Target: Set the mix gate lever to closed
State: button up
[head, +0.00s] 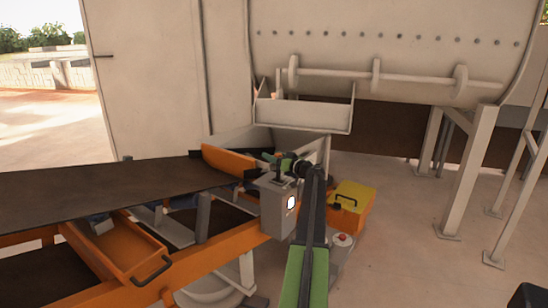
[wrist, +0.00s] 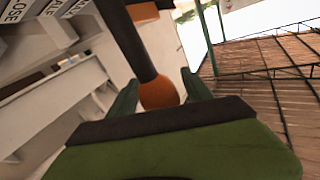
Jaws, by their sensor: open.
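In the wrist view the lever is a dark rod with an orange knob (wrist: 158,93) at its lower end. The knob lies between the two green fingers of my gripper (wrist: 157,84), which are apart, with a gap showing on each side. I cannot tell whether either finger touches it. Label plates (wrist: 18,10) with partly cut-off lettering show at the upper left; one seems to read CLOSE. In the head view my gripper (head: 277,157) is small, beyond my dark forearm, near the end of the conveyor.
The dark conveyor belt (head: 100,192) runs left, above an orange drawer (head: 115,248). A yellow-topped case (head: 352,196) sits to the right. A large drum (head: 390,45) hangs behind. The right floor is mostly clear.

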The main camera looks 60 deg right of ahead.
jog(key=shift+c, duration=0.2)
grip_shut()
dwell(0.3)
